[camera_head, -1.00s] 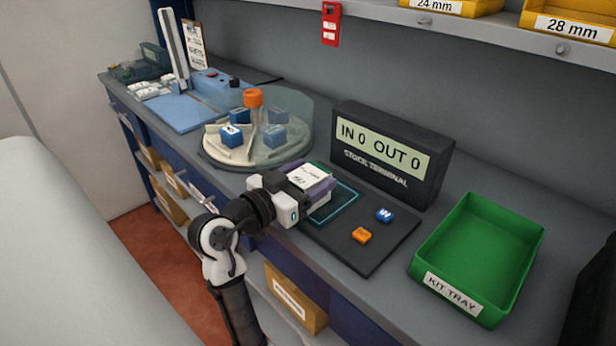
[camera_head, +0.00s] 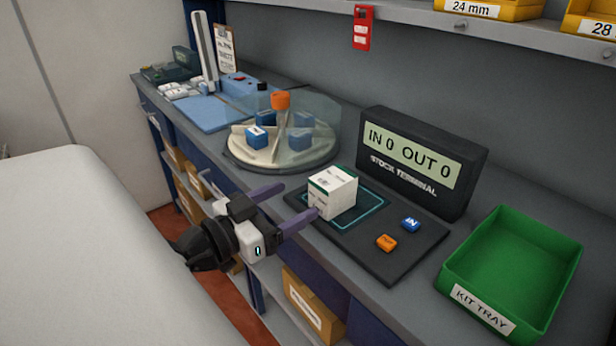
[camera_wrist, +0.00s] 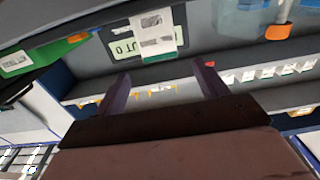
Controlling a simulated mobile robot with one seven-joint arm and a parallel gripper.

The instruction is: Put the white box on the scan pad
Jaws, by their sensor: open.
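The white box (camera_head: 333,192), with a green stripe and small print, stands upright on the scan pad (camera_head: 373,223), inside or over its teal outlined square. It also shows in the wrist view (camera_wrist: 153,34), ahead of the fingers. My gripper (camera_head: 289,206) is open and empty, its two purple fingers apart, to the left of the box and in front of the bench edge. One fingertip is close to the box in the head view; I cannot tell whether they touch. The pad also bears a blue IN button (camera_head: 410,224) and an orange button (camera_head: 386,242).
The stock terminal (camera_head: 421,163) behind the pad reads IN 0 OUT 0. A green kit tray (camera_head: 480,308) stands to the right. A round carousel (camera_head: 236,158) with blue boxes and a clear guard stands to the left. A shelf with yellow bins overhangs the back.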

